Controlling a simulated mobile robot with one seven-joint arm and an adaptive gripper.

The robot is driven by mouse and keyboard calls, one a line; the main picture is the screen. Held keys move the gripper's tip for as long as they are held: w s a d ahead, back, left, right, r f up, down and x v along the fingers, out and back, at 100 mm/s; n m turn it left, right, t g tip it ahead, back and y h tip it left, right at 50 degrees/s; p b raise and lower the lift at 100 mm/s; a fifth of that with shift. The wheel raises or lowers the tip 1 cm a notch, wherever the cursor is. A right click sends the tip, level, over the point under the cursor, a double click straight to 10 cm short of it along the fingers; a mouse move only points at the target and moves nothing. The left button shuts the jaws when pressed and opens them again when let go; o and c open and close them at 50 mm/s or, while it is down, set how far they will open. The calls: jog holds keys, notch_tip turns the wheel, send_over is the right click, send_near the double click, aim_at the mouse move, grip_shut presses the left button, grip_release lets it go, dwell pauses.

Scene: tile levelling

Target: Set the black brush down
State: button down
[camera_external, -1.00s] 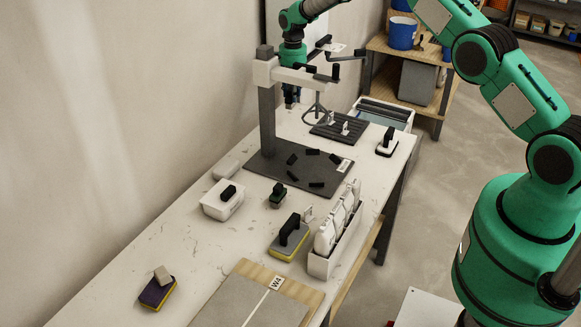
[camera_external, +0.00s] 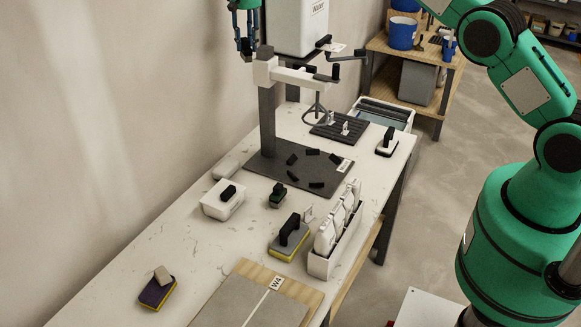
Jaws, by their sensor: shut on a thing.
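My gripper (camera_external: 246,46) is at the top, left of the white stand's post and in front of the wall, raised above the table. Its fingers point down and are shut on a small dark thing, which I take for the black brush; its shape is hard to make out at this size. The white table (camera_external: 150,240) runs below, with its surface clear of the gripper.
A stand with a grey post (camera_external: 267,120) and white arm rises from a dark mat (camera_external: 255,170) with several black pieces. A white water container (camera_external: 298,25) stands behind. A white tub (camera_external: 222,199), sponge float (camera_external: 289,238) and bottle rack (camera_external: 322,266) occupy the table.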

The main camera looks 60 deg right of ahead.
jog(key=s+a+f+b, duration=0.1)
jog(key=s+a+f, duration=0.25)
jog(key=a, duration=0.55)
jog(key=s+a+f+b, duration=0.15)
jog(key=a+f, duration=0.35)
jog(key=a, duration=0.5)
jog(key=s+a+f+b, duration=0.1)
jog(key=s+a+f, duration=0.6)
jog(key=s+a, duration=0.2)
jog(key=s+a+f+m+b, duration=0.1)
jog(key=s+a+f, duration=0.7)
jog(key=s+a, duration=0.2)
jog(key=shift+a+f+b, duration=0.25)
jog(key=shift+a+b, duration=0.05)
jog(key=shift+b, duration=0.1)
jog(key=shift+f, duration=0.1)
notch_tip(320, 180, down, 6)
jog(key=shift+f+b, duration=0.4)
jog(key=shift+f, duration=1.5)
jog(key=shift+f, duration=0.15)
